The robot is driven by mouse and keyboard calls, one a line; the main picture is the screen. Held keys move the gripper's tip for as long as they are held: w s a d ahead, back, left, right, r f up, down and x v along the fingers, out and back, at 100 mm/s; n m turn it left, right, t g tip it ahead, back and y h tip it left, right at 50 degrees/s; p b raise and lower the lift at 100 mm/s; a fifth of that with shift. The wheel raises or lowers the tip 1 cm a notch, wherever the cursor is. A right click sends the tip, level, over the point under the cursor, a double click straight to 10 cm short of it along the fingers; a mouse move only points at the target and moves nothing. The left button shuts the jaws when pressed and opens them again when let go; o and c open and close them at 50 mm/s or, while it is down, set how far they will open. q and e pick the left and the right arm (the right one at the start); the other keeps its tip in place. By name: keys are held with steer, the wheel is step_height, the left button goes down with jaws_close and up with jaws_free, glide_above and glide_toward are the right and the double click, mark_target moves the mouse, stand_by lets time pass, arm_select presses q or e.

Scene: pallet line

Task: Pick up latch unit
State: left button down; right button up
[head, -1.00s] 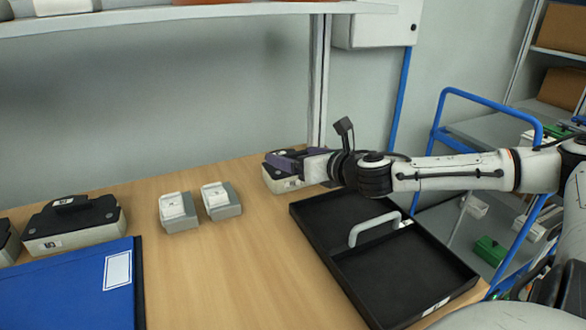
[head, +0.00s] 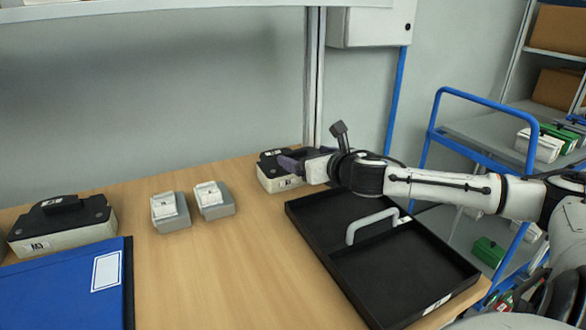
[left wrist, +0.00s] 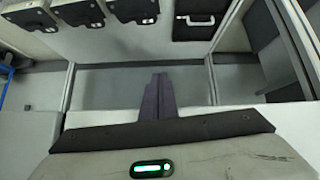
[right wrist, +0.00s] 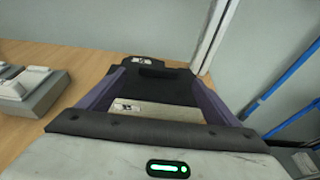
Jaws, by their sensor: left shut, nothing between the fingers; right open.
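The latch unit appears to be the box with a black top and cream lower body (head: 278,184), at the back of the table behind the tray. My right gripper (head: 290,162) is at this unit from the right. In the right wrist view the unit (right wrist: 155,88) lies between the spread purple fingers of my right gripper (right wrist: 165,95), which is open; contact cannot be told. A similar unit marked M3 (head: 65,222) stands at the left. My left gripper (left wrist: 156,97) shows only in its wrist view, shut and empty, with its fingers together.
A black divided tray (head: 400,285) with a grey handle lies at the right front. Two small grey units with white tops (head: 170,222) (head: 214,208) stand mid-table. A blue folder (head: 65,285) lies front left. A shelf post (head: 313,90) rises behind; a blue-framed cart (head: 432,130) stands right.

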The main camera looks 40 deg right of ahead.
mark_target(294, 151)
steer(key=shift+x, duration=2.45)
steer(key=shift+w+a+r, duration=0.1)
steer(key=shift+a, duration=0.05)
steer(key=shift+r, duration=0.1)
steer(key=c, duration=1.4)
